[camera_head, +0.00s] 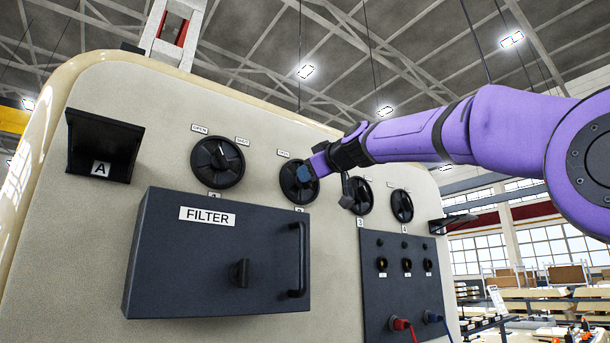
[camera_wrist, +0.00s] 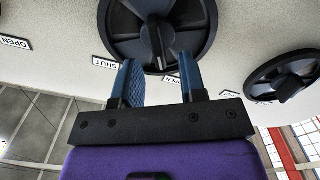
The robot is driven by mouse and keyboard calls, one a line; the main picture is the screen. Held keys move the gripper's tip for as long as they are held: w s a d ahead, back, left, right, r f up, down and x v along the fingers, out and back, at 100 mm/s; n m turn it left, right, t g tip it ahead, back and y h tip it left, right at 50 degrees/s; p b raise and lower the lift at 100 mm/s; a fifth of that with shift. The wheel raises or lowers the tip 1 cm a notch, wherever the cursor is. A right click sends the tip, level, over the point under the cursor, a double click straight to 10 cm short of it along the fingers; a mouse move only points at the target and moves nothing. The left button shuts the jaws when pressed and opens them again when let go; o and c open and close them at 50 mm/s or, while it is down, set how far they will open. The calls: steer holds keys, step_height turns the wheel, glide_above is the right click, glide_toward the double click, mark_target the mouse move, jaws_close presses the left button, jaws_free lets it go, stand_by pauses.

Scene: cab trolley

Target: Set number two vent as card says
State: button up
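The number two vent (camera_head: 299,182) is a round black dial on the beige panel, second from left, partly covered by my gripper (camera_head: 311,169). In the wrist view its dial (camera_wrist: 122,22) fills the top centre, with a pale mark on its central grip. A SHUT label (camera_wrist: 105,62) and a partly hidden OPEN label (camera_wrist: 172,79) sit by its rim, upside down. My gripper (camera_wrist: 160,82) is open, its two blue fingers spread in front of the dial's lower half. I cannot tell whether they touch the grip. I cannot make out a readable card.
Vent one (camera_head: 217,162) is to the left; vents three (camera_head: 361,195) and four (camera_head: 402,205) are to the right. A dark FILTER box (camera_head: 200,260) with a handle juts out below. A bracket marked A (camera_head: 105,145) is far left. A switch panel (camera_head: 400,275) with plugs is lower right.

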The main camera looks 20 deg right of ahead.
steer(key=v, duration=0.7)
steer(key=shift+s, duration=0.35)
steer(key=shift+d, duration=0.1)
steer(key=s+d+f+m+g+h, duration=0.1)
steer(key=s+f+m+g+h, duration=0.1)
steer(key=s+f, duration=0.7)
steer(key=s+d+f+m+g+h, duration=0.1)
steer(key=s+f+m+g, duration=0.3)
steer(key=f, duration=2)
steer(key=s+d+f+m+g+h, duration=0.2)
steer(key=s+f+g, duration=0.4)
steer(key=s+f, duration=0.8)
step_height(320, 180, down, 2)
steer(key=shift+s+d+f+m+h, duration=0.2)
steer(key=shift+s+d+m+h, duration=0.1)
steer(key=shift+m, duration=0.6)
